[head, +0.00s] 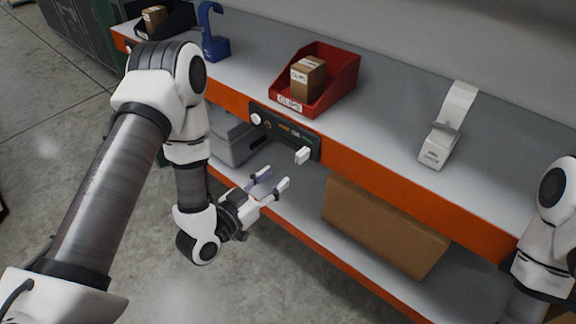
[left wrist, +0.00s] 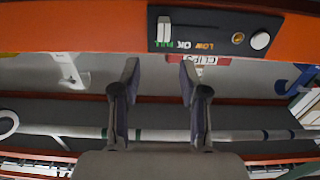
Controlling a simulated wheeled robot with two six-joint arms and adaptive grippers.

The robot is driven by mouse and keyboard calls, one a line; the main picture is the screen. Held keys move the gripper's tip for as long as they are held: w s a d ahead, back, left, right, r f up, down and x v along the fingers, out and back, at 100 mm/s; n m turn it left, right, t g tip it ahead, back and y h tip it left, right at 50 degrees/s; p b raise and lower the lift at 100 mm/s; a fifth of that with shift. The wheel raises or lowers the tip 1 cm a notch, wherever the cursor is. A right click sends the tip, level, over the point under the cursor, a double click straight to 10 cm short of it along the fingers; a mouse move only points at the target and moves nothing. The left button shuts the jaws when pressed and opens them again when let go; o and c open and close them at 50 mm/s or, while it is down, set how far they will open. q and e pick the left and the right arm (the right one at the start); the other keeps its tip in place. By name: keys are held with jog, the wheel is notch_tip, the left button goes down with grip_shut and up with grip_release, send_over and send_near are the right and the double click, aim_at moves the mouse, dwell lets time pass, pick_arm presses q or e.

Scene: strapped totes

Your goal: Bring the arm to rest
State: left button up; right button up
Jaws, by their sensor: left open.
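My left arm comes in from the left and bends down in front of the workbench. My left gripper (head: 274,179) is open and empty, below the black control panel (head: 282,131) on the orange bench edge and apart from it. In the left wrist view the two fingers of my left gripper (left wrist: 159,80) stand apart with nothing between them, and the panel (left wrist: 208,33) shows past them. A white slider handle (head: 303,155) sticks out of the panel. My right arm (head: 545,235) shows at the right edge; its gripper is out of view.
A red bin (head: 337,91) holding a brown box (head: 307,77) stands on the grey bench top. A blue stand (head: 214,45) and a white labelled dispenser (head: 436,148) are also there. A cardboard panel (head: 385,226) leans below the bench. The floor at the left is clear.

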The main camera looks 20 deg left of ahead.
pick_arm(q)
jog(key=shift+s+a, duration=0.15)
jog(key=shift+s, duration=0.35)
jog(key=s+f+g+y+p, duration=0.35)
jog(key=s+f+g, duration=0.6)
jog(key=f, duration=0.45)
jog(key=s+a+f+n+g+y, duration=0.1)
jog(key=s+f+n+g, duration=0.1)
jog(key=s, duration=0.5)
jog(key=s+a+f+n+g+y, duration=0.1)
jog(key=s+a+f+n+g, duration=0.1)
jog(key=s+g, duration=0.3)
jog(key=s+f, duration=0.1)
jog(key=s, duration=0.1)
jog(key=shift+s+a+f+y, duration=0.2)
jog(key=shift+s+a+y, duration=0.1)
jog(key=shift+s+y, duration=0.05)
jog(key=shift+g, duration=0.25)
